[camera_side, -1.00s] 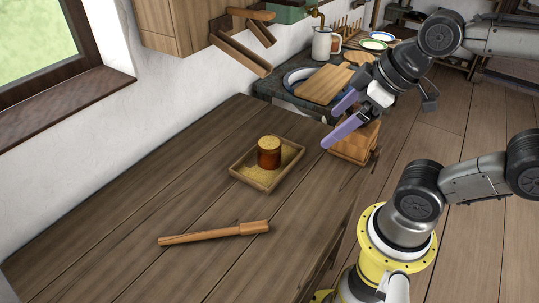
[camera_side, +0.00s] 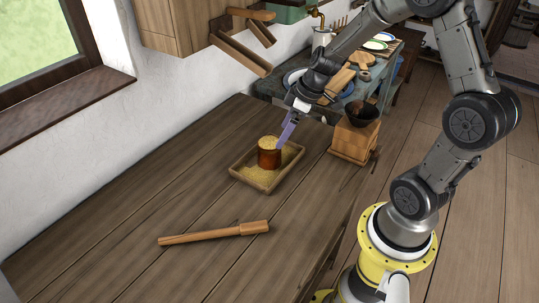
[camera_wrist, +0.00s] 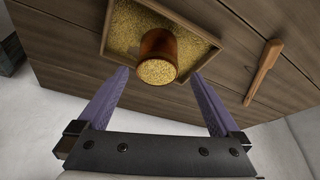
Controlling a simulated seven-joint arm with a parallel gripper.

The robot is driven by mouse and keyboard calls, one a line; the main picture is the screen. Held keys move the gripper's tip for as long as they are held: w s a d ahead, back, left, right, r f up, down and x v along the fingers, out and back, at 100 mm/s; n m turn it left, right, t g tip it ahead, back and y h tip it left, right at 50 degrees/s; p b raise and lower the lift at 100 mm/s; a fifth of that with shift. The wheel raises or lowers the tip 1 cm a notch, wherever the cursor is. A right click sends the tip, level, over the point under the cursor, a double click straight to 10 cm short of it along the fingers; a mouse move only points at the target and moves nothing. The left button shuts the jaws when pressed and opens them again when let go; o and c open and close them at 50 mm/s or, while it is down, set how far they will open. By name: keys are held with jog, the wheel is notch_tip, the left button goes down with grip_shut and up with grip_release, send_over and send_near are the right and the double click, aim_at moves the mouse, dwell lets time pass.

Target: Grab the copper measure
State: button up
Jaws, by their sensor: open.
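The copper measure (camera_side: 269,153) is a reddish-brown cylinder filled to the top with yellow grain. It stands upright in a shallow wooden tray (camera_side: 238,172) whose floor is covered with the same grain. My gripper (camera_side: 283,141) is at the back right side of the measure, with its purple fingers pointing down toward it. In the wrist view the measure (camera_wrist: 158,47) shows beyond the open fingertips, roughly centred between them. My gripper (camera_wrist: 162,75) is open and empty. Whether a finger touches the measure cannot be told.
A wooden rolling-pin-like stick (camera_side: 213,233) lies on the table (camera_side: 120,200) in front of the tray. A wooden box (camera_side: 353,138) with a dark bowl (camera_side: 361,113) on it stands right of the tray. The table's left part is clear.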

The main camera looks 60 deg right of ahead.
aim_at(270, 151)
jog(key=x, duration=0.4)
jog(key=shift+w+x, duration=0.2)
jog(key=shift+x, duration=1.25)
jog(key=shift+w+x, duration=0.2)
jog(key=shift+x, duration=1.25)
jog(key=shift+r, duration=0.15)
jog(key=shift+r, duration=0.1)
grip_shut()
